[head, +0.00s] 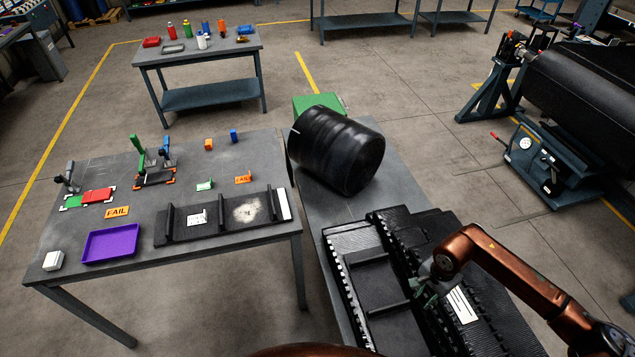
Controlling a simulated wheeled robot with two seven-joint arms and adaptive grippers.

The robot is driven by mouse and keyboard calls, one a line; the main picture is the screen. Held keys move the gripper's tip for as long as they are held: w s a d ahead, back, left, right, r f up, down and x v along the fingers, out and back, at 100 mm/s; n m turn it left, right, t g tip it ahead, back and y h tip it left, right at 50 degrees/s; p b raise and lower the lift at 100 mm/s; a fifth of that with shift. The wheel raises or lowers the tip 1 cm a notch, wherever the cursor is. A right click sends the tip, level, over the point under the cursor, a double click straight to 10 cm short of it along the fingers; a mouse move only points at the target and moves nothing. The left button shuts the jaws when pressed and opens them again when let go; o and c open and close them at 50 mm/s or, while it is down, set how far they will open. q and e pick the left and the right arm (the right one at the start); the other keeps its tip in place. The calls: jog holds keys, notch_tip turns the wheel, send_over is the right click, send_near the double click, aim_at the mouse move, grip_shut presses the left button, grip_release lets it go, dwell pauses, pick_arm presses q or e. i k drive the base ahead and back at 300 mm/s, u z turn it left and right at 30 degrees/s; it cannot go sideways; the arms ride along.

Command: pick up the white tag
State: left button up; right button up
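A white tag (461,305) with dark printed lines lies on the ribbed black belt at the lower right. My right gripper (424,296) reaches down from the copper-coloured arm just left of the tag, low over the belt. Its fingers are small and dark against the belt, so I cannot tell whether they are open or shut, or whether they touch anything. The tag's face shows clear of the fingers. My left gripper is not in view.
The ribbed black belts (352,268) lie on a grey bench beside a large black roll (338,150). The left table (130,265) holds a purple tray (110,247), a white stack (53,261), clamps, orange FAIL tags (117,212) and a cleated belt piece (176,229).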

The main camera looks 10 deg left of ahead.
aim_at(193, 220)
jog(key=u, duration=0.75)
jog(key=i, duration=1)
jog(key=u, duration=1.25)
jog(key=i, duration=0.4)
jog(key=u, duration=0.35)
